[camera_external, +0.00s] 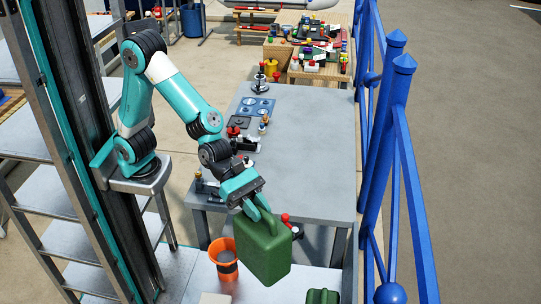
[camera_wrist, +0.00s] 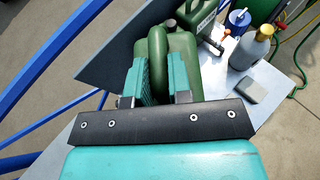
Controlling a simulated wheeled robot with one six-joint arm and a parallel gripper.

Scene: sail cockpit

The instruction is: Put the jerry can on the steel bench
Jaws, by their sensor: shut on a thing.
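The green jerry can (camera_external: 263,252) hangs upright from my gripper (camera_external: 257,207) in the external view. My gripper is shut on its top handle. In the wrist view the can's green top (camera_wrist: 180,50) shows between the teal fingers of my gripper (camera_wrist: 168,88). The grey metal-looking bench (camera_external: 310,185) stands behind the can, and the can is in front of its near edge. A lower pale surface (camera_external: 185,268) lies below. The can's height above it is hard to tell.
An orange bucket (camera_external: 223,259) is just left of the can. A second green can (camera_external: 323,297) sits at the bottom edge. Small fittings, including a blue panel (camera_external: 257,107), line the bench's left side; its right part is clear. A blue railing (camera_external: 398,150) runs along the right.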

